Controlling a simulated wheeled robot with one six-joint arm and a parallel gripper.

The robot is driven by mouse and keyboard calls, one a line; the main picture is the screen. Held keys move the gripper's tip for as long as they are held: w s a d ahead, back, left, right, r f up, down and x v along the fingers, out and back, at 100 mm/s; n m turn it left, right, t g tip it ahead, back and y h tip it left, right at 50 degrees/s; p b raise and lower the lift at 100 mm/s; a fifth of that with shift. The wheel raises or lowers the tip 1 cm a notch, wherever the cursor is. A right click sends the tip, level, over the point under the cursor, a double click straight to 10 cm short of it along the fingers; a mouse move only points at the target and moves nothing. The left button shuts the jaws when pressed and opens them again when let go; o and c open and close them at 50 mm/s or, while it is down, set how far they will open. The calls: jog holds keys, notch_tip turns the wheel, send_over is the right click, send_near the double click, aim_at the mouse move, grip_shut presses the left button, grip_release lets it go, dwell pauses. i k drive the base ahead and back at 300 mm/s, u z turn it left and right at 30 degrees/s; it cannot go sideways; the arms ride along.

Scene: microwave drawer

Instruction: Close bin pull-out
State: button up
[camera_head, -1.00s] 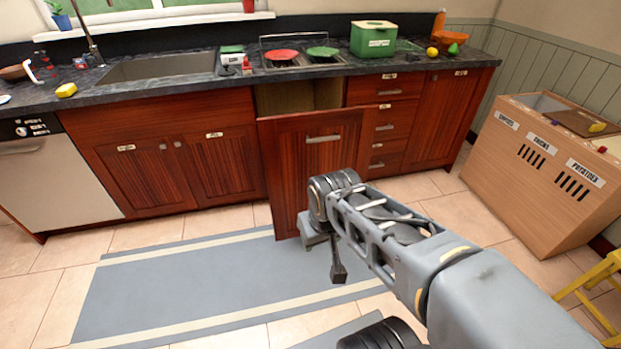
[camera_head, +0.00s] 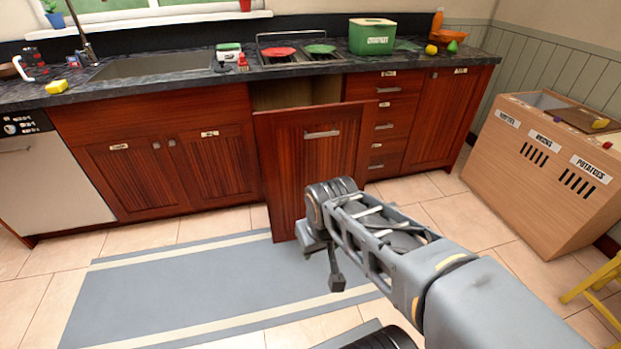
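The bin pull-out (camera_head: 285,165) is a dark red wooden front with a metal bar handle (camera_head: 322,134). It stands out from the cabinet row, and a dark opening (camera_head: 282,96) shows above and behind it. My gripper (camera_head: 337,283) hangs low in front of the pull-out's lower right part, over the floor. It is small and dark in this view, and I cannot tell whether its fingers are open or shut. My arm covers the lower right of the front. Whether any part touches the front cannot be seen.
A blue-grey rug (camera_head: 190,290) lies on the tiled floor before the cabinets. A wooden vegetable crate (camera_head: 545,165) stands at the right, with a yellow stool (camera_head: 598,280) near it. The counter (camera_head: 210,73) holds a green box (camera_head: 372,37) and plates. Floor at the left is clear.

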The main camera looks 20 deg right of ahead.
aim_at(300, 147)
jog(key=k, duration=0.6)
jog(key=z, duration=0.7)
jog(key=i, duration=1.6)
jog(key=u, duration=0.8)
